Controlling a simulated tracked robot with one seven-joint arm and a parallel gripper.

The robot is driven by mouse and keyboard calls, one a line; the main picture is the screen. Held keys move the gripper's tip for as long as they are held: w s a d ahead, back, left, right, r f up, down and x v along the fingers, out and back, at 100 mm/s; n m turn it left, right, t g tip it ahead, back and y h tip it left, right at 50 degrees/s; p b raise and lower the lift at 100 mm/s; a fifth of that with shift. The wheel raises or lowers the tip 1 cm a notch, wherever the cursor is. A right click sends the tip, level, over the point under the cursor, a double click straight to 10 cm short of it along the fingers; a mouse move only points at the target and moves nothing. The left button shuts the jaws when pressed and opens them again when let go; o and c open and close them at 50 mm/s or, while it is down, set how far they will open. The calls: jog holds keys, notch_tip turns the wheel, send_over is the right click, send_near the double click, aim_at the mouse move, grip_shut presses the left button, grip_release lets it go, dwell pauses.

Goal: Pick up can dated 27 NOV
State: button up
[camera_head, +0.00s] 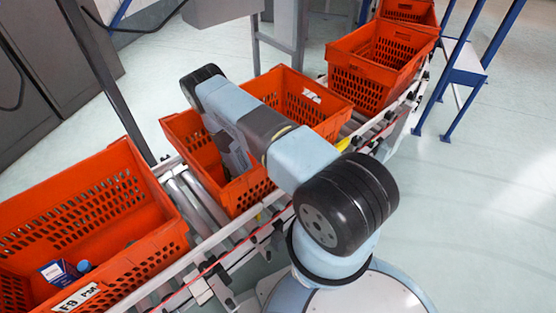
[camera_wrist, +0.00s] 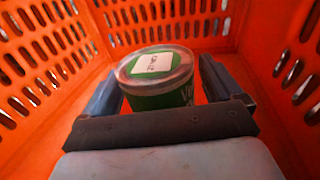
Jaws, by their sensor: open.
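In the wrist view a green can (camera_wrist: 158,80) stands in an orange tote, with a white label (camera_wrist: 152,64) on its lid. The writing on the label is too small and blurred to read. My gripper (camera_wrist: 160,82) is open, with one finger on each side of the can. I cannot tell whether the fingers touch it. In the head view my arm reaches down into the middle orange tote (camera_head: 300,97). The can and the fingertips are hidden there by the arm and the tote wall.
The perforated tote walls (camera_wrist: 262,35) rise close around the can. A tote (camera_head: 150,255) at the left holds a blue box (camera_head: 58,271) and a blue-capped item (camera_head: 84,266). Other totes (camera_head: 375,62) stand farther along the roller conveyor (camera_head: 190,200). A dark post (camera_head: 110,85) stands behind it.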

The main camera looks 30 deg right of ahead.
jog(key=shift+w+d, duration=0.15)
jog(key=shift+d, duration=0.15)
jog(key=c, duration=1.2)
jog(key=shift+c, duration=0.4)
jog(key=shift+r, duration=0.15)
